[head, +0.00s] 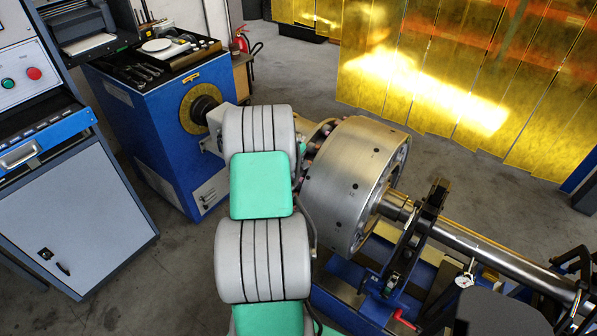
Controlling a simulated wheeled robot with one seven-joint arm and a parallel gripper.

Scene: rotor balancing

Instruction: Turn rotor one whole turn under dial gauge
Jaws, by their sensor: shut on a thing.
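The rotor (345,185) is a large silver drum with small dark holes around its rim. It lies level on its steel shaft (480,250), which runs to the lower right. A small white-faced dial gauge (464,280) stands by the shaft, right of the rotor. I cannot read its needle or tell whether its tip touches the shaft. My grey and green arm rises from the bottom and covers the space left of the rotor. My gripper is hidden behind the arm links, so its fingers and anything in them do not show.
A blue drive housing (160,135) with a yellow ring stands left, with tools on top. A grey control cabinet (80,195) fills the far left. A dark bearing stand (410,240) is right of the rotor. Yellow strip curtains (430,70) hang behind open floor.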

